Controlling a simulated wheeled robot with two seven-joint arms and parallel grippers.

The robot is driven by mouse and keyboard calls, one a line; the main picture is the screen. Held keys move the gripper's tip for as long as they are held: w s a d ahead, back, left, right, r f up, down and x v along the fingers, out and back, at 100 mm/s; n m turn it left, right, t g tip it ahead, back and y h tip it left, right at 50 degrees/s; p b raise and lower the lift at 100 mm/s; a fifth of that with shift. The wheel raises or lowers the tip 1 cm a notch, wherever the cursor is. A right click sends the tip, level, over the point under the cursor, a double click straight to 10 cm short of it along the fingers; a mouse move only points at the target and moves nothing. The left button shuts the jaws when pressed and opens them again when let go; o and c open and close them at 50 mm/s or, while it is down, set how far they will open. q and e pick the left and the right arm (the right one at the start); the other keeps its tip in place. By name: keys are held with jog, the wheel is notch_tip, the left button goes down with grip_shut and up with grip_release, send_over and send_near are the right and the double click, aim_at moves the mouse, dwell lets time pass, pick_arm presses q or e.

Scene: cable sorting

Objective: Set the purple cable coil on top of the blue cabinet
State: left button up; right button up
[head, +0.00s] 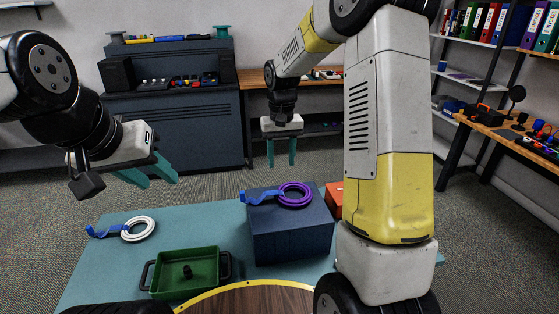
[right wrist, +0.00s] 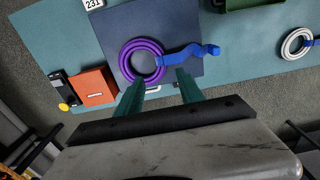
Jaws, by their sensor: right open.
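The purple cable coil (head: 295,194) lies flat on top of the blue cabinet (head: 292,240), with its blue strap (head: 258,196) reaching toward the left edge. In the right wrist view the coil (right wrist: 142,78) rests on the cabinet top (right wrist: 112,22). My right gripper (head: 282,152) is open and empty, above and apart from the coil; its fingers (right wrist: 158,95) show in the right wrist view. My left gripper (head: 152,177) is at the left, raised above the table and away from the coil, its teal fingers apart and nothing between them.
A white cable coil (head: 138,229) with a blue strap lies on the teal table (head: 95,265) at left. A green tray (head: 187,273) stands left of the cabinet. An orange box (head: 334,199) is right of it. Workbenches and shelves stand farther back.

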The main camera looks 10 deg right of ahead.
jog(key=s+d+r+t+y, duration=0.1)
jog(key=s+d+r+t, duration=0.15)
jog(key=s+r, duration=1)
jog(key=s+a+r+t+y, duration=0.1)
jog(key=s+t, duration=0.2)
jog(key=s, duration=0.9)
jog(key=shift+s+r+t, duration=0.35)
jog(key=shift+r, duration=0.05)
